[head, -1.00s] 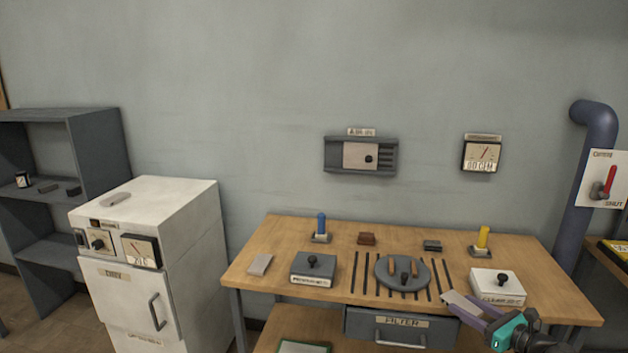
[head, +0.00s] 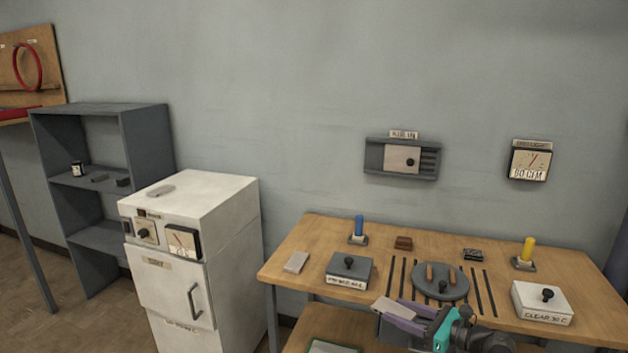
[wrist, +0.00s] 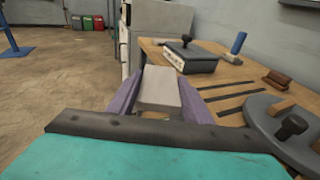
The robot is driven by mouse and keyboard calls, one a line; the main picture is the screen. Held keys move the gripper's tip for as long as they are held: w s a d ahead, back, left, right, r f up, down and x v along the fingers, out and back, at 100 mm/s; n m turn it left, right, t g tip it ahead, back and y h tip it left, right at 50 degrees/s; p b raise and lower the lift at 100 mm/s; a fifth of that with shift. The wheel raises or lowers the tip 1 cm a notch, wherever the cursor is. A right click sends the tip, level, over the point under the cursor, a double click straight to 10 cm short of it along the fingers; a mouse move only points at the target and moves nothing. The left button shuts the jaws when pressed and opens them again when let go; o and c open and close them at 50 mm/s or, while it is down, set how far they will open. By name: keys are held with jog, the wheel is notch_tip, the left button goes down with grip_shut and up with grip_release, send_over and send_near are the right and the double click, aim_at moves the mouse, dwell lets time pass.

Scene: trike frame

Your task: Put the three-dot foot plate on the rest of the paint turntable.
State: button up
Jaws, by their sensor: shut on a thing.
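My gripper (head: 403,312), with purple fingers, is shut on a pale grey plate (head: 386,304), held at the bench's front edge. The plate (wrist: 158,88) also shows between the fingers in the wrist view; no dots can be made out on it. The paint turntable (head: 457,292) is a round grey disc on the bench with two brown bars and a black knob. My gripper is in front of it and to its left in the head view. Part of the turntable also shows at the right of the wrist view (wrist: 258,108).
Another pale plate (head: 296,262) lies at the bench's left end, beside a dark knobbed box (head: 349,272). A white knobbed box (head: 543,303) stands right. Blue (head: 359,226) and yellow (head: 527,249) handles stand behind. A white oven cabinet (head: 215,193) is left of the bench.

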jog(key=a+n+g+y, duration=0.1)
jog(key=a, duration=0.5)
jog(key=shift+s+a, duration=0.2)
jog(key=shift+d, duration=0.15)
